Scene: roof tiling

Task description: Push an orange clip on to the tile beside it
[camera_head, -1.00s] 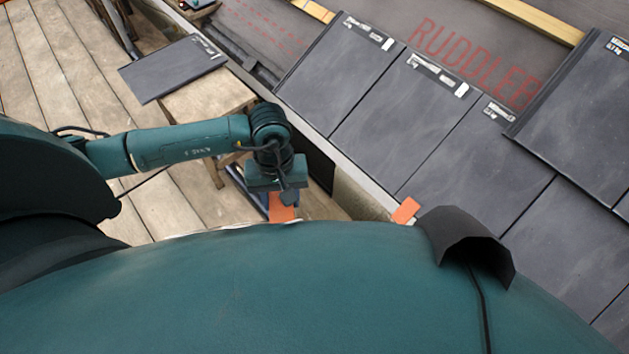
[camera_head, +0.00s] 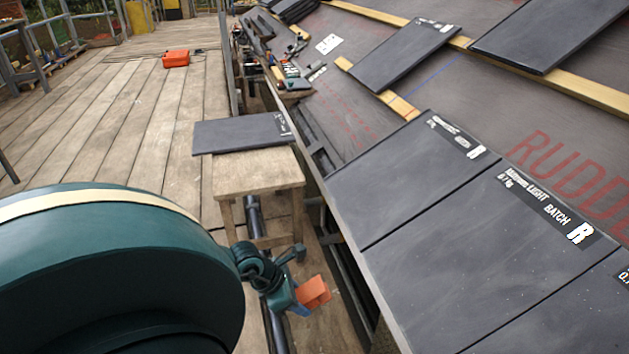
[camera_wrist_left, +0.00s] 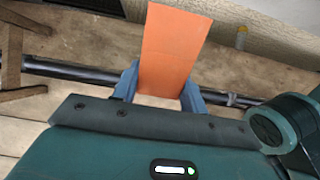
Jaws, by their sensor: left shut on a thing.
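My left gripper (camera_head: 296,300) is shut on an orange clip (camera_head: 313,291), which sticks out beyond its fingers. In the left wrist view the clip (camera_wrist_left: 172,50) stands between the two blue fingers (camera_wrist_left: 160,88), with floorboards and a dark pole behind it. The gripper is beside and below the roof's edge, apart from the tiles. The nearest laid dark tile (camera_head: 400,185) lies up and right of it, with another tile (camera_head: 480,255) to its right. No clip shows on these tiles in the head view. My right gripper is not in view.
A wooden stool (camera_head: 255,172) with a loose tile (camera_head: 238,133) on it stands beside the roof edge. Tools (camera_head: 297,78) lie farther up. A loose tile (camera_head: 405,55) rests on the battens. An orange case (camera_head: 176,58) is on the deck, whose middle is clear.

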